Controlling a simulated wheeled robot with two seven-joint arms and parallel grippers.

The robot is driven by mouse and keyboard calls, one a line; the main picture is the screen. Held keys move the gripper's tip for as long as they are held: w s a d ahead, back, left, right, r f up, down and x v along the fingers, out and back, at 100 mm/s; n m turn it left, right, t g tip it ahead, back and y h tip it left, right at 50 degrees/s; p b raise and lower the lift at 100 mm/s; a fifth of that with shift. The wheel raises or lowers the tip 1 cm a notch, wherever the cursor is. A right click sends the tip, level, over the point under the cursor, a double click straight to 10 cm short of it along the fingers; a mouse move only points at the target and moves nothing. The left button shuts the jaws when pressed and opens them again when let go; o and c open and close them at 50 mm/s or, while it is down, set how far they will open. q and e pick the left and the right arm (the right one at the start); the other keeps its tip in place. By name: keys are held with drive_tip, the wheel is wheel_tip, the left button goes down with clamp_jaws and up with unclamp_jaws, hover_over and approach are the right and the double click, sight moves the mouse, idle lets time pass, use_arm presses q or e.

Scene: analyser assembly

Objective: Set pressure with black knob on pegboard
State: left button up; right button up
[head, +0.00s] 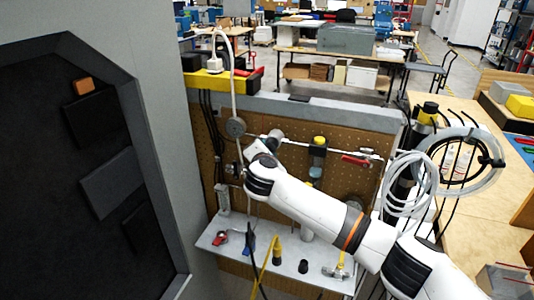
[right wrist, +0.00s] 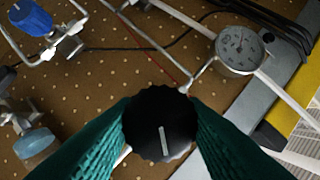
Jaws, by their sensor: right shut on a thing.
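The black knob (right wrist: 160,124) with a white pointer line is in the lower middle of the right wrist view, in front of the pegboard (right wrist: 95,75). My right gripper (right wrist: 162,135) has its green fingers on both sides of the knob and is shut on it. In the head view my right arm reaches across the pegboard (head: 375,190) from the right and hides the knob and fingertips. A round pressure gauge (right wrist: 240,50) is at the upper right of the right wrist view; it also shows in the head view (head: 236,127). My left gripper is not in view.
A blue knob (right wrist: 30,17) and metal tubing are at the upper left in the right wrist view. In the head view, a grey shelf (head: 230,244) with small fittings lies below the pegboard. Coiled white hose (head: 410,184) hangs at right; a dark panel (head: 70,200) stands at left.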

drive_tip(key=o, duration=1)
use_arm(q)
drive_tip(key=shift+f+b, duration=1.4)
use_arm(e)
drive_tip(key=shift+v, duration=6)
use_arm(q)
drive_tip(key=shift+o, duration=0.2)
